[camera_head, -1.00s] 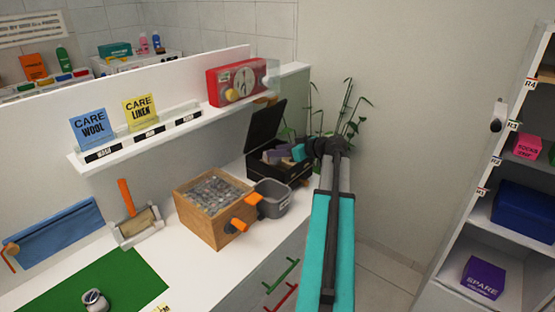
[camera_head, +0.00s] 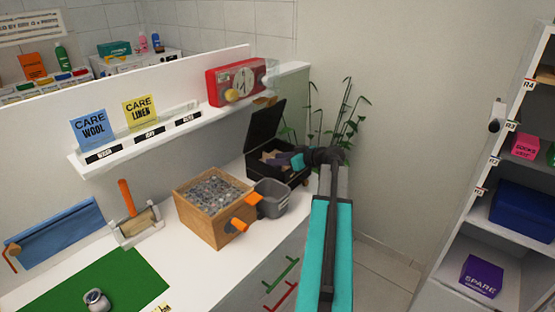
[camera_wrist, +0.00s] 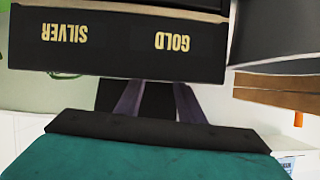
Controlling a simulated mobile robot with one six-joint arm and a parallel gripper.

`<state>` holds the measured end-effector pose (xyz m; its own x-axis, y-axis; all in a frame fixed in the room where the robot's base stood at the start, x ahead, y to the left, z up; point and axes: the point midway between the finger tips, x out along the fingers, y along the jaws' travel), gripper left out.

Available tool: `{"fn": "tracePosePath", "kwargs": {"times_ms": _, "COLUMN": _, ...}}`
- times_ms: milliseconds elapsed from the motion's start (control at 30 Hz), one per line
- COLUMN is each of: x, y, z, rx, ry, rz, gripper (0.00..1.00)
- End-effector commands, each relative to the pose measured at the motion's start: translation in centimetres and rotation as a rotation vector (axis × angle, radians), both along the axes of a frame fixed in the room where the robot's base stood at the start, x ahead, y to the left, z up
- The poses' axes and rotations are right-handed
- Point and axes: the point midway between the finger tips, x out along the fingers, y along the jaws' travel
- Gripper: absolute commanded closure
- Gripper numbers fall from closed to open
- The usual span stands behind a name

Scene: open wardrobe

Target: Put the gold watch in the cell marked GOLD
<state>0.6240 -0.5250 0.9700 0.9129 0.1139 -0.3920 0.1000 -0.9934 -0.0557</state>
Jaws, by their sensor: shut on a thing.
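The black box (camera_head: 264,130) with its lid raised stands at the far right end of the counter. In the wrist view its front wall (camera_wrist: 120,65) carries SILVER and GOLD labels, upside down. My gripper (camera_head: 284,160) reaches into the open box from the right. In the wrist view my purple fingers (camera_wrist: 158,98) run behind the front wall, nearer the GOLD label (camera_wrist: 172,42) than the SILVER one (camera_wrist: 68,33). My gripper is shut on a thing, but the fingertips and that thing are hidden. A pale watch-like object (camera_head: 96,299) lies on the green mat; no gold watch is visible.
A grey bin (camera_head: 271,197) and a wooden box of grey pieces (camera_head: 213,222) stand just in front of the black box. A plant (camera_head: 340,125) stands behind.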

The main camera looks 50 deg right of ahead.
Motion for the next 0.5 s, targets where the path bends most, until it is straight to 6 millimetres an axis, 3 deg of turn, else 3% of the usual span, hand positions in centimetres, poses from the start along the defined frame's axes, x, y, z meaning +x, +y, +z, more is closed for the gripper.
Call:
{"fn": "tracePosePath", "kwargs": {"times_ms": 300, "x": 0.04, "y": 0.05, "z": -0.2, "rx": 0.0, "ry": -0.001, "rz": 0.0, "gripper": 1.0}}
{"fn": "tracePosePath", "kwargs": {"times_ms": 333, "x": 0.04, "y": 0.05, "z": -0.12, "rx": 0.0, "ry": 0.0, "rz": 0.001, "gripper": 0.6}}
{"fn": "tracePosePath", "kwargs": {"times_ms": 500, "x": 0.05, "y": 0.06, "z": -0.09, "rx": 0.0, "ry": 0.0, "rz": 0.001, "gripper": 0.57}}
